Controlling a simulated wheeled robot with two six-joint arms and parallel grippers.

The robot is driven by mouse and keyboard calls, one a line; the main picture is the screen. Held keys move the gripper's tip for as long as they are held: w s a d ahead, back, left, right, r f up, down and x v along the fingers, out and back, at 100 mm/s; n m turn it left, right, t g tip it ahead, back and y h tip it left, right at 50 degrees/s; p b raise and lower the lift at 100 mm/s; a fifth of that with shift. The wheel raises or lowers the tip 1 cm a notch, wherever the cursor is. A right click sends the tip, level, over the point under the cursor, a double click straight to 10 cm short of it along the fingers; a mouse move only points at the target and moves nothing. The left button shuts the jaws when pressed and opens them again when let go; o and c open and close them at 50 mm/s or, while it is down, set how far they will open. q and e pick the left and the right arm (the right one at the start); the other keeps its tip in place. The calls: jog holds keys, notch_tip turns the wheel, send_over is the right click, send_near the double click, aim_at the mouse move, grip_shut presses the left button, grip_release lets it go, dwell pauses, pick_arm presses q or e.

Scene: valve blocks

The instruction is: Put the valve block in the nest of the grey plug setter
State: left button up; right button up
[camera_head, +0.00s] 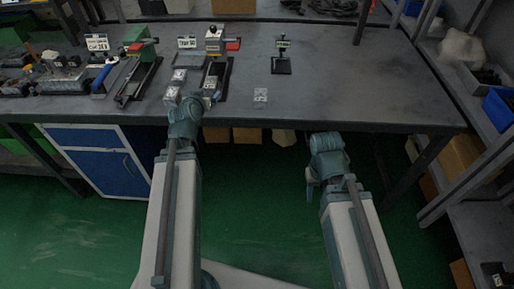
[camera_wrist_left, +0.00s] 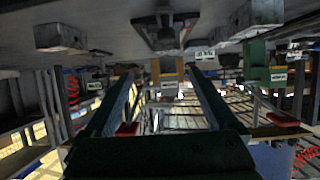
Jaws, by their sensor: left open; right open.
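The plug setter (camera_head: 216,68) stands on the bench with a pale grey head, red handle and dark base; its base also shows in the left wrist view (camera_wrist_left: 165,35). I cannot tell what is in its nest. Silver valve blocks lie on the bench: two left of the setter, one nearer (camera_head: 171,94) and one farther (camera_head: 179,75), and one to its right (camera_head: 260,95). My left gripper (camera_wrist_left: 160,82) is open, with nothing seen between its fingers, near the bench's front edge by the nearer block. My right gripper (camera_head: 312,185) is open, low in front of the bench.
A green-headed press (camera_head: 138,62) stands left of the setter, with more fixtures (camera_head: 60,75) at the far left. A small black stand (camera_head: 281,62) is to the right. The right half of the bench (camera_head: 370,95) is clear. Shelves (camera_head: 480,110) stand at the right.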

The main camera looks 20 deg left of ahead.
pick_arm(q)
jog(key=s+d+f+m+g+h, duration=0.1)
jog(key=s+d+f+g, duration=0.15)
jog(key=d, duration=0.45)
jog(key=s+d+f+m+g+h, duration=0.2)
jog(key=d+f, duration=0.2)
jog(key=d, duration=0.4)
jog(key=s+d+f+m+g+h, duration=0.1)
jog(key=s+d+f+g, duration=0.2)
jog(key=d, duration=0.4)
jog(key=s+d+f+m+g+y, duration=0.1)
jog(key=s+d+g, duration=0.2)
jog(key=s, duration=0.3)
jog(key=s+d+f+m+g+y, duration=0.1)
jog(key=s+d+f+g, duration=0.1)
jog(key=s+d, duration=0.3)
jog(key=shift+s+d+f+g+y, duration=0.2)
jog(key=shift+s+d+g+y, duration=0.2)
jog(key=shift+s, duration=0.55)
